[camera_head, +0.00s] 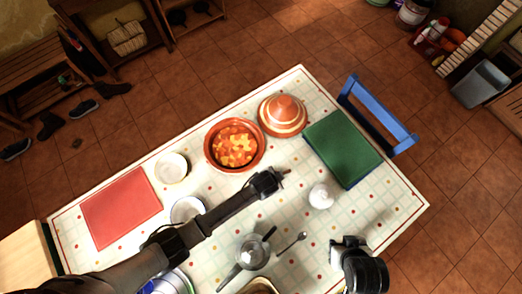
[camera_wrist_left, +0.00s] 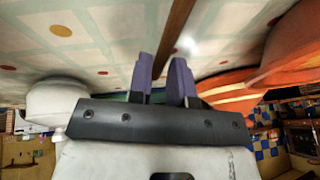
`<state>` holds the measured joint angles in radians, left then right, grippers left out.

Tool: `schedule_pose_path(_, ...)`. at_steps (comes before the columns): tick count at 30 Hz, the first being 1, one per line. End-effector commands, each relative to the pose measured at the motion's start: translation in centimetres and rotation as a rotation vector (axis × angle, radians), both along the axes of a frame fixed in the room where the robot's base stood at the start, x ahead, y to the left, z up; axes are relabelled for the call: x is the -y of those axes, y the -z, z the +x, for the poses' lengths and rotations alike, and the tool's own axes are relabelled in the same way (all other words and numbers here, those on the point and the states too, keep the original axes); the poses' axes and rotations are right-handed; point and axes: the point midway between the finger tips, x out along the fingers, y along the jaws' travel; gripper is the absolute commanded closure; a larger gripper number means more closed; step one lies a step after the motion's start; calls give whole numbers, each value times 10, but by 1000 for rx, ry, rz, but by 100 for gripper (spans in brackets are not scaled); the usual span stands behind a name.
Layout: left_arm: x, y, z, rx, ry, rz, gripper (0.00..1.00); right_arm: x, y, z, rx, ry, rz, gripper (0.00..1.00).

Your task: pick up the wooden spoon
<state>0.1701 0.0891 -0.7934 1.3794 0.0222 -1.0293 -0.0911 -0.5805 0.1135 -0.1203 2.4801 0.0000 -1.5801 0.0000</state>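A thin brown wooden handle, likely the wooden spoon's, shows in the left wrist view (camera_wrist_left: 176,32). It runs down between the purple fingers of my left gripper (camera_wrist_left: 161,72). The fingers stand apart, with the handle in the gap; I see no clear grip on it. The spoon's bowl end cannot be made out. In the head view my left gripper (camera_head: 284,172) is over the table between the stew pot and the white pot, and its fingers are too small to read. My right gripper (camera_head: 348,243) is at the table's front right edge; its fingers are unclear.
The stew pot (camera_head: 212,159) and tagine lid (camera_head: 282,115) stand behind my left gripper. A green book (camera_head: 342,148) and white pot (camera_head: 321,196) are to its right. A moka pot (camera_head: 252,253) and small spoon (camera_head: 291,243) lie nearer. A red mat (camera_head: 120,208) is at left.

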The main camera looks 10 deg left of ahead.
Motion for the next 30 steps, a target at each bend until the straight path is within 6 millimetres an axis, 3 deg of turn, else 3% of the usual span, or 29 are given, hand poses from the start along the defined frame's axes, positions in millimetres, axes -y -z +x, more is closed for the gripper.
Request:
schedule_pose_path(6,3,13,4,-1,0,-1,81,0,4,0,1,0,0,57)
schedule_pose_path(22,2,13,5,-1,0,-1,81,3,3,0,1,-8,-12,57)
schedule_pose_path(28,2,14,5,0,0,0,99,3,3,0,1,-7,-11,57)
schedule_pose_path(30,2,14,4,0,0,0,100,3,3,0,0,-6,-9,57)
